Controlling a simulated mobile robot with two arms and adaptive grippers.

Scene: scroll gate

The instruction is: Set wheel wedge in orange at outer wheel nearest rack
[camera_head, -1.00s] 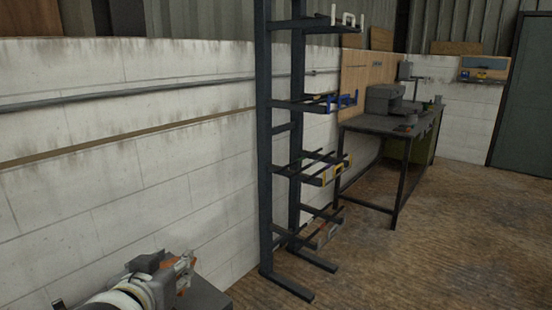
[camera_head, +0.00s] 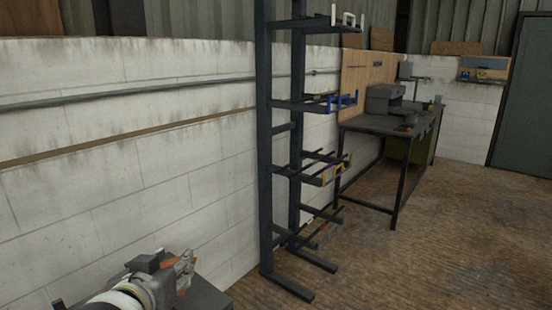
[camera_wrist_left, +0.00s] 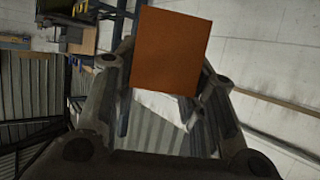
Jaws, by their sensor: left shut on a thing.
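My left gripper (camera_head: 187,268) is low at the left of the head view. In the left wrist view my left gripper (camera_wrist_left: 165,80) is shut on the orange wedge (camera_wrist_left: 172,50), which shows as a flat orange face between the fingers. In the head view only small orange patches show at the gripper. The dark rack (camera_head: 265,150) stands against the white wall, right of my left gripper and apart from it. No wheel is in view. My right gripper is not in view.
The rack's arms carry a white piece (camera_head: 348,19), a blue piece (camera_head: 343,100) and a yellow piece (camera_head: 335,173). A workbench (camera_head: 385,124) with a grey machine stands behind it. The brown floor (camera_head: 440,240) at right is clear.

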